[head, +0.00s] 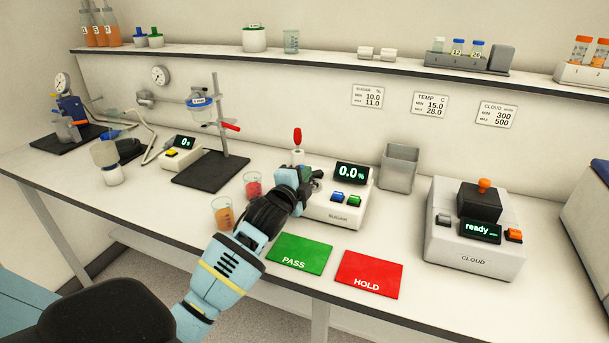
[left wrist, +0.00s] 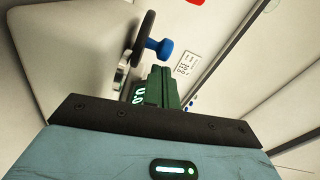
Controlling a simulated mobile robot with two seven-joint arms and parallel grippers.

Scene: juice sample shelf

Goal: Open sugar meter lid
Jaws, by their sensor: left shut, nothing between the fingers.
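My left gripper (head: 311,176) is shut and empty at the meter's left top, hiding that part in the head view. In the left wrist view, a dark round lid (left wrist: 143,38) with a blue knob (left wrist: 158,48) shows edge-on beside the display (left wrist: 138,94). The lid appears to stand on edge, its knob pointing towards the wall card's side. My right gripper is not in view.
A cup with red liquid (head: 253,185) and one with orange liquid (head: 222,213) stand left of my gripper. A red-topped item (head: 297,141) stands behind it. Green PASS (head: 300,254) and red HOLD (head: 369,274) mats lie in front. The cloud meter (head: 472,245) stands right.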

